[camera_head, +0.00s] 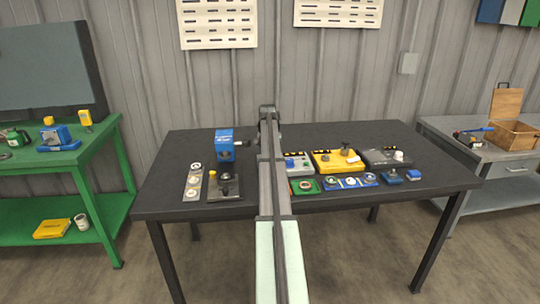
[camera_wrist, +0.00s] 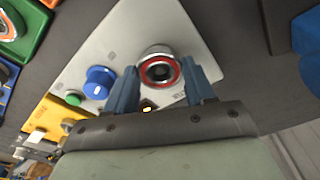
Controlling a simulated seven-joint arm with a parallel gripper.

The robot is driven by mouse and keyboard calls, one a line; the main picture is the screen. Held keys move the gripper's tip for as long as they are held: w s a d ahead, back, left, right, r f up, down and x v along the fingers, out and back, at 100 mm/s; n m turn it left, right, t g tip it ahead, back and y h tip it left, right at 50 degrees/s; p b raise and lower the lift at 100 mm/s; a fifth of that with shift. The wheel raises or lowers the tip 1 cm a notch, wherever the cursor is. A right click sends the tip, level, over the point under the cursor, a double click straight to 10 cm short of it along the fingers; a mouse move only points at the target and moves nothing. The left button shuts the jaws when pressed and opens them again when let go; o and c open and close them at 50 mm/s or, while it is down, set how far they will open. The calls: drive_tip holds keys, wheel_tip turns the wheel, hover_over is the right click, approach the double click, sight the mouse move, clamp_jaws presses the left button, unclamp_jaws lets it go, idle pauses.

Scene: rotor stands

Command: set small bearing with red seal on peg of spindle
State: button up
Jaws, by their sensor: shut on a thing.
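In the wrist view, a small silver bearing with a red seal ring (camera_wrist: 158,84) sits between the two blue fingertips of my gripper (camera_wrist: 160,70). The gripper is shut on it. Behind it lies the light grey panel (camera_wrist: 110,48); I cannot tell how far apart they are. In the head view, my arm hides the fingertips and the bearing. A blue machine (camera_head: 225,140) with a dark shaft to its right stands on the table, left of my arm. A dark plate with a black upright part (camera_head: 226,184) is in front of it. I cannot tell which part is the spindle peg.
A pale strip with several round parts (camera_head: 192,190) lies at the left. Right of my arm are the grey panel (camera_head: 297,163), a yellow unit (camera_head: 337,160), a dark unit (camera_head: 386,157), a green tray (camera_head: 305,187) and a blue tray (camera_head: 350,181). The dark table's right end is clear.

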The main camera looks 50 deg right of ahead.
drive_tip(key=o, duration=1.5)
drive_tip(key=shift+r, duration=0.1)
wheel_tip(320, 180, up, 8)
idle(1.2)
drive_tip(key=shift+s+d, duration=0.1)
idle(0.3)
